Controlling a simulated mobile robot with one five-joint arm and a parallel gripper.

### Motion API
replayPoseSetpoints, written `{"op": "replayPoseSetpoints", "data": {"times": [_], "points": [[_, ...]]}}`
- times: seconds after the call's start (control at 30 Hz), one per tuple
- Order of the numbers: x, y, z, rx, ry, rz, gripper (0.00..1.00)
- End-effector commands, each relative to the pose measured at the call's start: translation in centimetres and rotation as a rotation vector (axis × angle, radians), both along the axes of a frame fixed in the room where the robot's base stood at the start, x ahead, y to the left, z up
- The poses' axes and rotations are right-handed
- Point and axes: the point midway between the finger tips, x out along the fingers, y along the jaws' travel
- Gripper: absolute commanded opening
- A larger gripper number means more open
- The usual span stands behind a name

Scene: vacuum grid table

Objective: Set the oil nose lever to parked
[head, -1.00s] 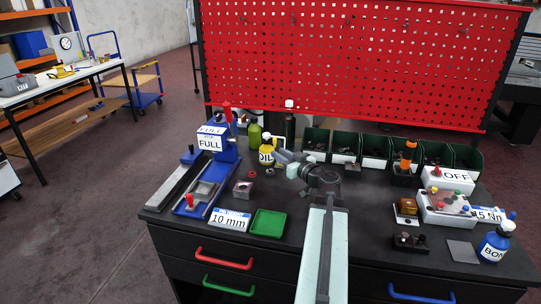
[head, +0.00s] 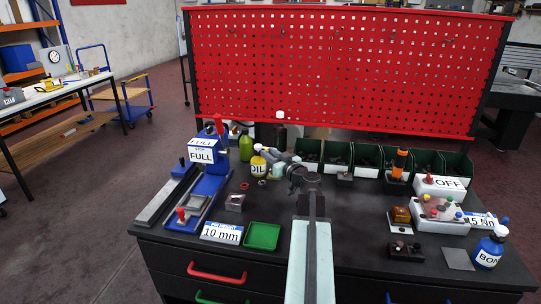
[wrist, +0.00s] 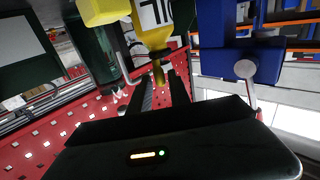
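A yellow bottle labelled OIL (head: 258,166) stands on the dark bench, left of my arm. In the wrist view the yellow bottle (wrist: 154,22) appears upside down at the top, with a dark collar and a narrow yellow nose (wrist: 158,73) pointing down in the picture. My gripper (head: 264,151) is close to the top of the bottle. In the wrist view the two dark fingers of my gripper (wrist: 164,82) are apart, with the nose tip seen between their ends. I cannot tell whether they touch it. No separate lever or parked mark can be made out.
A blue press (head: 210,170) labelled FULL stands left of the bottle, and a green bottle (head: 245,147) close behind it. Green bins (head: 367,160) line the back below the red pegboard (head: 330,75). A green tray (head: 262,236) lies in front.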

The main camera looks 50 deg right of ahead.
Motion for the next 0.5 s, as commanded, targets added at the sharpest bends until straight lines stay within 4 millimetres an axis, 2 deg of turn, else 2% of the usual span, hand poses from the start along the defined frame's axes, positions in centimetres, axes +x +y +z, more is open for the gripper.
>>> {"op": "replayPoseSetpoints", "data": {"times": [0.03, 0.07, 0.1, 0.13, 0.5], "points": [[-0.03, 0.01, 0.00, 0.000, 0.000, 0.000, 0.23], [-0.04, 0.01, 0.00, 0.000, 0.000, 0.000, 0.18], [-0.04, 0.00, 0.00, 0.000, 0.000, 0.000, 0.07], [-0.05, 0.00, 0.00, 0.000, 0.000, 0.000, 0.00], [-0.13, -0.05, -0.02, 0.000, 0.000, -0.001, 0.00]]}}
